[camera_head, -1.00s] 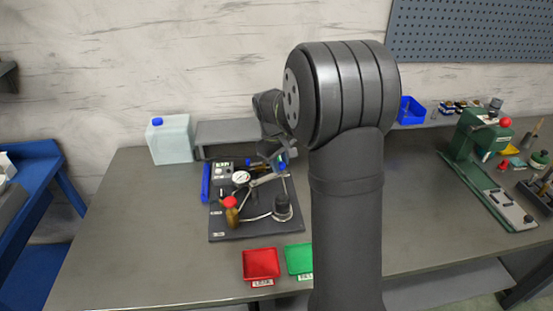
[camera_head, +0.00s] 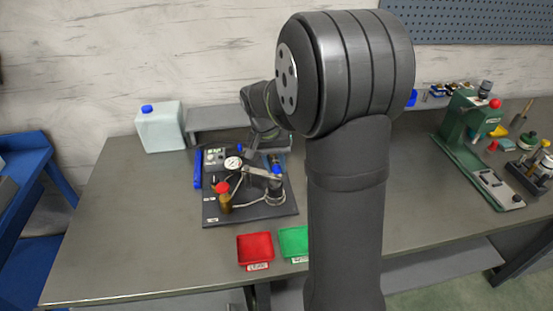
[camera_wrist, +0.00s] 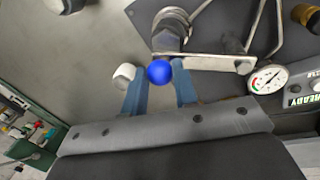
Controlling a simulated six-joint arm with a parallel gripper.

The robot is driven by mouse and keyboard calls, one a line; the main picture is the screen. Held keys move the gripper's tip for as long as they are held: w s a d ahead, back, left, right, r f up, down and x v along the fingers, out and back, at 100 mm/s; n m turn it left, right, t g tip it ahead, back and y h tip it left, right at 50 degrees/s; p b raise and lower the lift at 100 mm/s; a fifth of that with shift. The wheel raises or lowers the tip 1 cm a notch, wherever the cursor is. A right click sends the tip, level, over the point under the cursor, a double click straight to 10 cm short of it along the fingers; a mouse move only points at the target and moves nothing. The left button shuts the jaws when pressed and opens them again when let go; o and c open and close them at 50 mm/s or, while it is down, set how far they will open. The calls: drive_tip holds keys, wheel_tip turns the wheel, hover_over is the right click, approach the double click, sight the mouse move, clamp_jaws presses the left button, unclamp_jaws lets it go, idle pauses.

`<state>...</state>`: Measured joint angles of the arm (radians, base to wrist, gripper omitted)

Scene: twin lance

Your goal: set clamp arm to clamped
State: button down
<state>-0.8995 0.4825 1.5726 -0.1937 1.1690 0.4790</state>
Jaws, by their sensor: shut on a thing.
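The clamp arm (camera_wrist: 205,62) is a flat metal bar with a blue ball knob (camera_wrist: 159,72) at its end. In the wrist view my gripper (camera_wrist: 160,82) has its two blue fingers on either side of the knob, shut on it. The bar's knob end lies over a dark cylindrical part (camera_wrist: 168,32); I cannot tell whether they touch. In the head view the clamp arm (camera_head: 258,171) slopes down to the right on the dark base plate (camera_head: 225,215), and my gripper is mostly hidden behind my arm.
A dial gauge (camera_wrist: 267,79) and a READY display (camera_wrist: 300,95) stand beside the clamp arm. A red-topped brass part (camera_head: 223,200) is at the plate's front. Red (camera_head: 255,248) and green (camera_head: 293,241) trays lie in front.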

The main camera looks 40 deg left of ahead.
drive_tip(key=shift+s+d+m, duration=0.15)
drive_tip(key=shift+s+m, duration=0.5)
drive_tip(key=shift+m, duration=0.25)
drive_tip(key=shift+s, duration=0.1)
drive_tip(key=c, duration=1.1)
unclamp_jaws()
drive_tip(key=shift+c, duration=0.2)
drive_tip(key=shift+r, duration=0.1)
drive_tip(key=s+a+r, duration=0.1)
drive_tip(key=a+r, duration=0.2)
drive_tip(key=r, duration=1.4)
drive_tip(key=d+f, duration=0.1)
drive_tip(key=f, duration=0.4)
drive_tip(key=d+f, duration=0.1)
drive_tip(key=f, duration=0.5)
drive_tip(key=w+d+f, duration=0.1)
drive_tip(key=f, duration=0.5)
drive_tip(key=shift+f, duration=0.15)
